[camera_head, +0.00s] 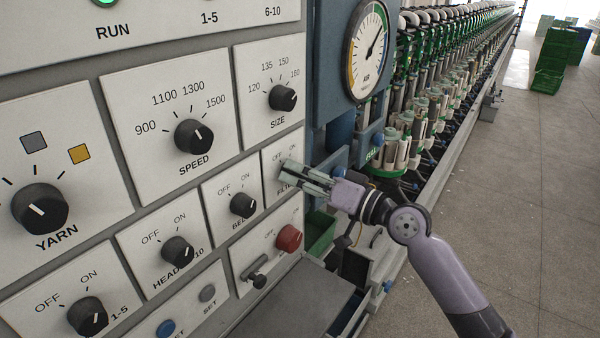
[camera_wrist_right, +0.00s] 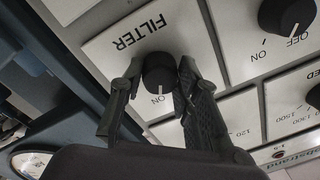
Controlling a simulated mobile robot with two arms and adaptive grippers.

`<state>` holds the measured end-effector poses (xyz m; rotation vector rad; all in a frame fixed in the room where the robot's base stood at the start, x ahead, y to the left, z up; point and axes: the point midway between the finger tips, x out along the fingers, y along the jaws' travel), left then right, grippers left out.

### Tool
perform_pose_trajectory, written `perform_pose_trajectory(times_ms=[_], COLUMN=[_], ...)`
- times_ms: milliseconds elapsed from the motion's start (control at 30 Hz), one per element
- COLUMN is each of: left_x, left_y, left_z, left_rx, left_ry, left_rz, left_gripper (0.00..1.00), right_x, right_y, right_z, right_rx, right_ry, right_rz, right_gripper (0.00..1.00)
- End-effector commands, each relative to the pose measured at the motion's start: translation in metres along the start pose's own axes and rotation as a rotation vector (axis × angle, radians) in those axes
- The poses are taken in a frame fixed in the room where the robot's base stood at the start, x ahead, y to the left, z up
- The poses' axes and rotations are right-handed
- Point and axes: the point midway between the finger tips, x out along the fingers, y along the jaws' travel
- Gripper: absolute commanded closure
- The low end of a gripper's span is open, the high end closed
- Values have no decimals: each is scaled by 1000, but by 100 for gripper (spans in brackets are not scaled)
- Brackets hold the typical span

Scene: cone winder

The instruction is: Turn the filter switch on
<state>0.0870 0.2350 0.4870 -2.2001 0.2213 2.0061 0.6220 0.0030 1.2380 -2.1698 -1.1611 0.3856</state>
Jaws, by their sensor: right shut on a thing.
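The filter switch (camera_wrist_right: 158,68) is a black round knob on a white panel (camera_head: 271,165) marked FILTER, OFF and ON. In the wrist view its small white mark appears to point towards the ON label. My right gripper (camera_head: 288,174) reaches in from the right and is shut on this knob, with one finger on each side. In the head view the gripper hides the knob and part of the lettering. In the wrist view the OFF label is hidden behind a finger. My left gripper is not in view.
The BELT knob (camera_head: 243,204) is at the left of the filter panel, and the SIZE knob (camera_head: 283,97) is above. A red button (camera_head: 289,238) is below. A round gauge (camera_head: 368,49) is at the upper right. Open floor (camera_head: 540,190) lies to the right.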

Motion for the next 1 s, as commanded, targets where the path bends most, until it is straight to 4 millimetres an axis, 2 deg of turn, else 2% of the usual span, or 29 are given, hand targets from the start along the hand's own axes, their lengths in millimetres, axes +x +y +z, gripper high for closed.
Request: perform_pose_trajectory(times_ms=[600,633,900,1000], left_x=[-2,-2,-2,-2], left_y=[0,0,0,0], left_z=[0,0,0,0], left_rx=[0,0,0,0], left_ry=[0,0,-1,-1], left_rz=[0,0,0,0], left_gripper=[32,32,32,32], right_x=[0,0,0,0], right_y=[1,1,0,0], right_z=[0,0,0,0], right_rx=[48,48,46,46], right_ry=[2,2,2,2], right_rz=[1,1,1,1], right_gripper=[98,69,51,50])
